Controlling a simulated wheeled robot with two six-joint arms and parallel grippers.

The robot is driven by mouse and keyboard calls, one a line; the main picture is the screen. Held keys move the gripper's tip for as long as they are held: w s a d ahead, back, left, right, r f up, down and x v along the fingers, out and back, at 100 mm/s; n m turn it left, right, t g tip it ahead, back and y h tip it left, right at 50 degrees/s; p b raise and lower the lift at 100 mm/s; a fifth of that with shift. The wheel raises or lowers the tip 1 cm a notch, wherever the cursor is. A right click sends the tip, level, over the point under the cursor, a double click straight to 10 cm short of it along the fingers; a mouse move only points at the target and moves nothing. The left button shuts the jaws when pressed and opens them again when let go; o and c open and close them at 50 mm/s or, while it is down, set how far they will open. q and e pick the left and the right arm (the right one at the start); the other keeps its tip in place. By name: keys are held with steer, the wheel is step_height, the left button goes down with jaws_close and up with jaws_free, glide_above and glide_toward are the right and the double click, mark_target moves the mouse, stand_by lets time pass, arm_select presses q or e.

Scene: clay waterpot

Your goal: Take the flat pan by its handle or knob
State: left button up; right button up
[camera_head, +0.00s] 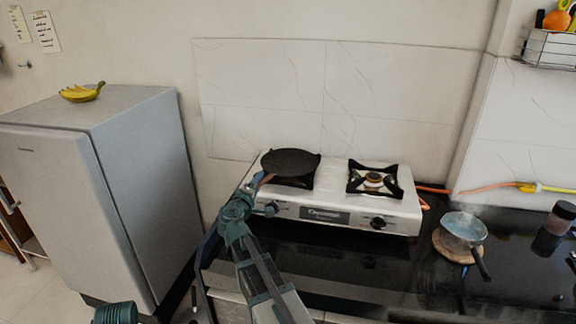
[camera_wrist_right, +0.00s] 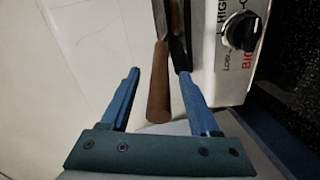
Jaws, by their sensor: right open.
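The flat pan (camera_head: 290,162) is dark and round and sits on the left burner of the white stove. Its brown handle (camera_head: 267,178) points toward the front left, and my right gripper (camera_head: 252,188) is at that handle. In the right wrist view the brown handle (camera_wrist_right: 158,88) lies between the two blue fingers of my open right gripper (camera_wrist_right: 159,75). A gap shows on the left of the handle; the right finger is closer to it. The pan's disc is mostly out of the wrist view. My left gripper is not in view.
The white two-burner stove (camera_head: 325,214) has an empty right burner (camera_head: 373,179). A small pot (camera_head: 463,228) stands on a round wooden board to the right. A grey fridge (camera_head: 60,190) with bananas (camera_head: 82,93) stands left.

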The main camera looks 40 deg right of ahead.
steer(key=shift+c, duration=0.2)
jaws_close()
stand_by(1.1)
